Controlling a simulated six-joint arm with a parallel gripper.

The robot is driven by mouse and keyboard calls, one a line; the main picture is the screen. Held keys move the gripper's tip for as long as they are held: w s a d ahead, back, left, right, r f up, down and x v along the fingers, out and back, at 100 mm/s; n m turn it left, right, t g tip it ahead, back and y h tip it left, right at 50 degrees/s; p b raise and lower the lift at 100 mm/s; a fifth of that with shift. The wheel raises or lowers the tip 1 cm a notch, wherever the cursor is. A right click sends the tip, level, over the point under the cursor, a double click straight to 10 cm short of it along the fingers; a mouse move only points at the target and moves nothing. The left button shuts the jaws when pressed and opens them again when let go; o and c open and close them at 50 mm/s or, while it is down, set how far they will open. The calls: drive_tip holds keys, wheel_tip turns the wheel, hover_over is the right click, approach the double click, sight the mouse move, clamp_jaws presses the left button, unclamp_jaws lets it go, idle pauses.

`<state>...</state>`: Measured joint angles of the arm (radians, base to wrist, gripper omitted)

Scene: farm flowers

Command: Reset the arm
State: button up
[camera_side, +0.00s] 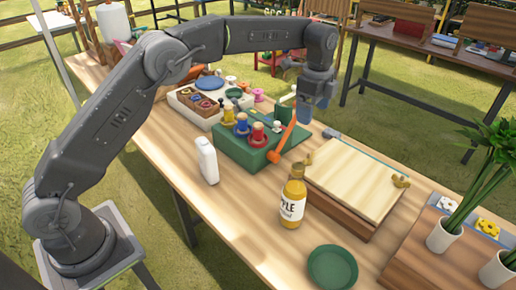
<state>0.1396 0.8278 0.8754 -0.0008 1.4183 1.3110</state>
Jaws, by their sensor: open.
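My gripper (307,112) is at the end of my raised arm, above the back of the wooden table (255,235). It points down and looks empty. Just below and left of it is a green box (232,153) with blue, yellow and red pegs on top. An orange hammer-like tool (284,147) leans beside the box, its upper end close to my gripper. I cannot tell whether they touch.
A white bottle (208,162), a yellow bottle (292,202) and a green dish (332,267) stand towards the front. A wooden board (354,178) and potted plants (444,236) are at the right. A sorted tray (190,112) sits behind the box.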

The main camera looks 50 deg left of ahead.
drive_tip(key=s+a+r+n+t, duration=0.1)
drive_tip(key=s+a+r+n, duration=0.25)
drive_tip(key=s+r, duration=0.35)
drive_tip(key=s+a+r+n+t, duration=0.2)
drive_tip(key=s+r+n, duration=0.25)
drive_tip(key=s, duration=0.45)
drive_tip(key=s+a+f+n+t, duration=0.1)
drive_tip(key=s+n, duration=0.3)
drive_tip(key=s, duration=0.6)
drive_tip(key=s+a+f+n+t, duration=0.1)
drive_tip(key=s+f+n, duration=0.3)
drive_tip(key=s, duration=0.6)
drive_tip(key=shift+s+a+n, duration=0.2)
drive_tip(key=shift+a+n, duration=0.05)
drive_tip(key=shift+n, duration=0.05)
